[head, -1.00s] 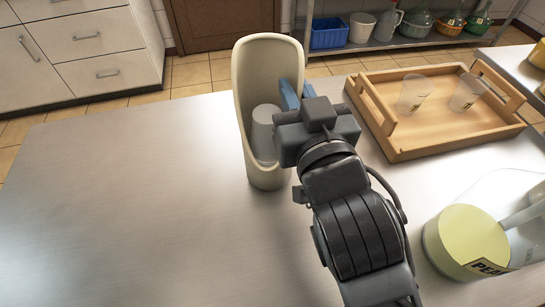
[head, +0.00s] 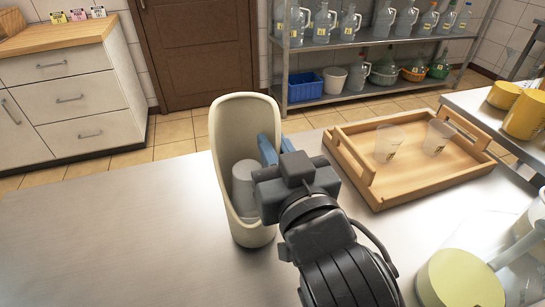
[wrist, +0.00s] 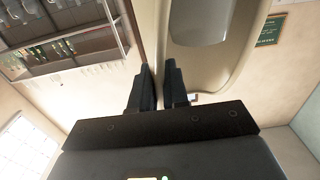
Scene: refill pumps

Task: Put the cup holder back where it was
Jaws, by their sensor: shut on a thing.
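The cup holder (head: 229,130) is a tall, cream, half-open shell on the near side of the steel table, left of the tray. A grey cup-shaped piece (head: 245,184) shows inside its lower part. My gripper (head: 270,150) is shut on the right side wall of the cup holder, with its blue fingers at that edge. The wrist view shows the two dark fingers (wrist: 159,72) close together at the edge of the cream cup holder (wrist: 235,55). The holder looks roughly upright. I cannot tell whether its base touches the table.
A wooden tray (head: 376,197) with two clear cups (head: 388,142) (head: 437,136) stands to the right. A yellow-lidded container (head: 460,280) is at the front right. The steel table (head: 110,240) is clear on the left. A shelf (head: 345,100) with bottles stands behind.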

